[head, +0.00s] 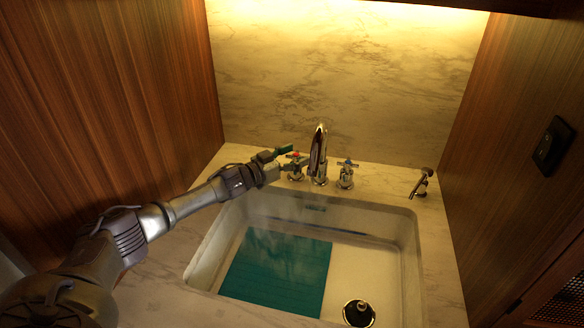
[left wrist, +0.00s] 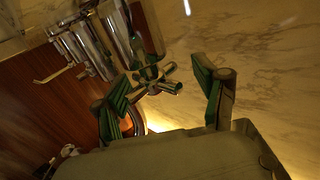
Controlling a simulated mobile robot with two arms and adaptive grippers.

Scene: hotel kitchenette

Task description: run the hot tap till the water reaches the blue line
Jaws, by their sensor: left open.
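My left gripper (head: 287,157) is open at the hot tap handle (head: 297,168), a chrome cross with a red mark, left of the spout. In the left wrist view the gripper (left wrist: 162,76) has its two green-padded fingers spread, with the cross handle (left wrist: 158,82) between and beyond them; I cannot tell whether they touch. The chrome spout (head: 318,155) points down over the white sink (head: 412,262). A dark blue line (head: 345,232) runs along the sink's far wall. A faint haze hangs below the spout; the water level is unclear. My right gripper is not in view.
The blue-marked tap handle (head: 346,172) is right of the spout. A teal sheet (head: 280,270) lies in the sink, left of the dark drain (head: 358,313). A small metal fitting (head: 422,183) stands on the counter at right. Wooden walls close both sides.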

